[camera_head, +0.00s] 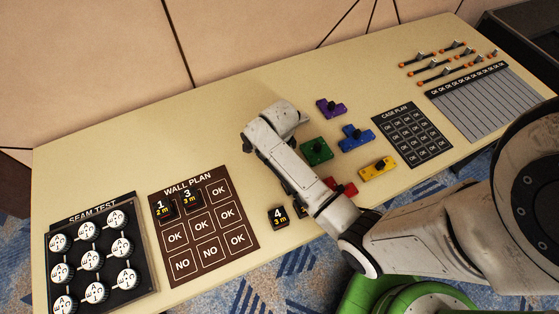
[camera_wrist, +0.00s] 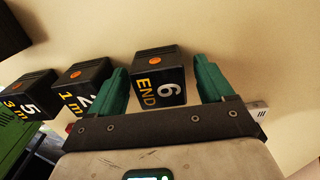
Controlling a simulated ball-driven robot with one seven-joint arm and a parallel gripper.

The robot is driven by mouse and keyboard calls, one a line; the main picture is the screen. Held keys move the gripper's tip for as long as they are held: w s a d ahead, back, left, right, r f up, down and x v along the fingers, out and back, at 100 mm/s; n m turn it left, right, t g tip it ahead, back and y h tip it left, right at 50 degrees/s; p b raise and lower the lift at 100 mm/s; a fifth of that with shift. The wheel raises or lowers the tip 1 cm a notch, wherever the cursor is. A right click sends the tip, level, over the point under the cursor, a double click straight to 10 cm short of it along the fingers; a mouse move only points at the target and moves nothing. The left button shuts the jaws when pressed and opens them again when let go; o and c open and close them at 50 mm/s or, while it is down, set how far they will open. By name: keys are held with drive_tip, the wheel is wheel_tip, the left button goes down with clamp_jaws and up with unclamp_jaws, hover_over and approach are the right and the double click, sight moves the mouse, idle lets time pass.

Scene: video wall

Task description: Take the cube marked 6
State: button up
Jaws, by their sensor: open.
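The black cube marked 6 END (camera_wrist: 160,90), with an orange dot on top, shows in the wrist view between the two green fingers of my gripper (camera_wrist: 163,70). The fingers are open, one on each side of it. I cannot tell whether the left finger touches it; a gap shows at the right finger. Cubes marked 2 (camera_wrist: 84,80) and 5 (camera_wrist: 30,93) stand in a row to its left. In the head view my arm hides the cube marked 6 and my fingers.
In the head view, the cube marked 4 (camera_head: 278,216) stands between my arm and the WALL PLAN board (camera_head: 205,262), which holds cubes 1 (camera_head: 163,209) and 3 (camera_head: 190,200). Coloured pieces, including a green one (camera_head: 317,151), lie behind my arm. The table's back left is clear.

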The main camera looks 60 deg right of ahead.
drive_tip(key=c, duration=1.1)
drive_tip(key=shift+o, duration=0.2)
drive_tip(key=shift+r, duration=0.1)
